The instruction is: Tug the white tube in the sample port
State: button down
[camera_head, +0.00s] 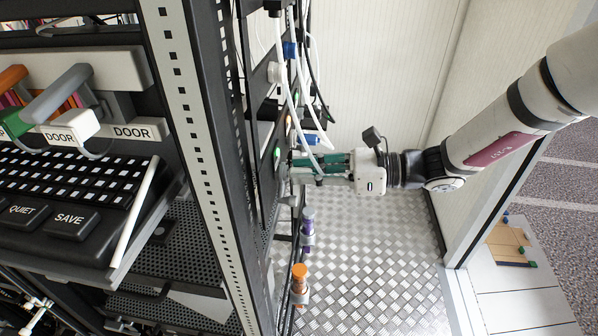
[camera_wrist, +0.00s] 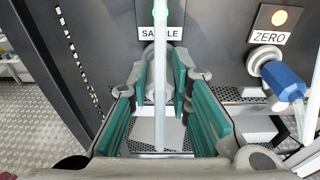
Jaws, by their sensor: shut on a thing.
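The white tube (camera_wrist: 160,100) runs down the middle of the wrist view, in front of the SAMPLE label (camera_wrist: 146,33), and passes between my fingers. In the head view the white tube (camera_head: 294,112) hangs down the side of the rack to my gripper. The sample port's pale round fitting (camera_wrist: 147,57) sits below the label, partly hidden by the tube and fingertips. My gripper (camera_wrist: 158,78), with green finger pads, is shut on the white tube's end at this fitting. In the head view my gripper (camera_head: 292,170) reaches the rack side from the right.
A blue connector (camera_wrist: 284,80) sits in the ZERO port just right of my fingers. Purple (camera_head: 307,224) and orange-capped (camera_head: 299,278) fittings stand below my gripper. Metal flooring (camera_head: 375,250) lies open below.

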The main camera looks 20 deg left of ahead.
dwell(0.3)
jog(key=c, duration=1.4)
grip_release()
jog(key=v, duration=1.2)
jog(key=s+d+r+n+t+h, duration=0.4)
jog(key=s+d+n+h, duration=0.3)
jog(key=d, duration=0.4)
jog(key=s+d+r+n+t+h, duration=0.4)
jog(key=s+d+n+h, duration=0.4)
jog(key=s+d, duration=0.3)
jog(key=shift+s+d+r+t+h, duration=0.3)
jog(key=shift+d+t+h, duration=0.1)
jog(key=shift+d+t, duration=0.4)
